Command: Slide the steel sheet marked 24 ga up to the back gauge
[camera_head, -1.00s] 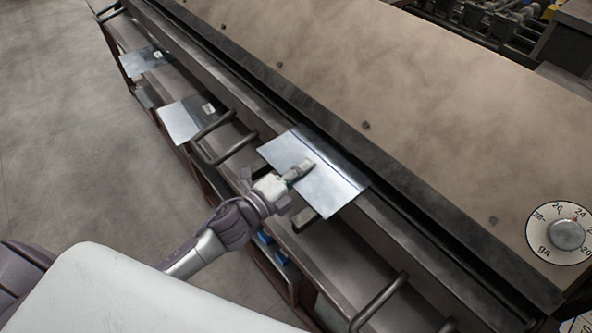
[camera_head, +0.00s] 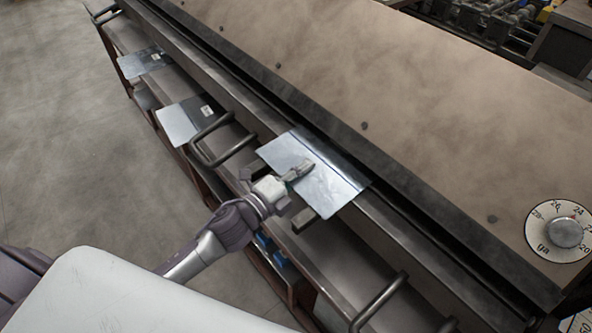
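A shiny steel sheet (camera_head: 338,184) lies at the front edge of the brake, with its far edge at the dark slot under the beam. No gauge mark can be read on it. My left gripper (camera_head: 306,168) is over the middle of this sheet, its fingertips at or just above the surface. Its fingers look close together, but I cannot tell whether they are shut. The back gauge is not visible; the beam hides whatever lies behind the slot. My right gripper is not in view.
Two other sheets, one nearer (camera_head: 177,124) and one farther (camera_head: 136,66), lie on the ledge at left, each with a small label. Bar handles (camera_head: 205,150) stick out along the front. A gauge dial (camera_head: 565,232) sits on the brake's top at right.

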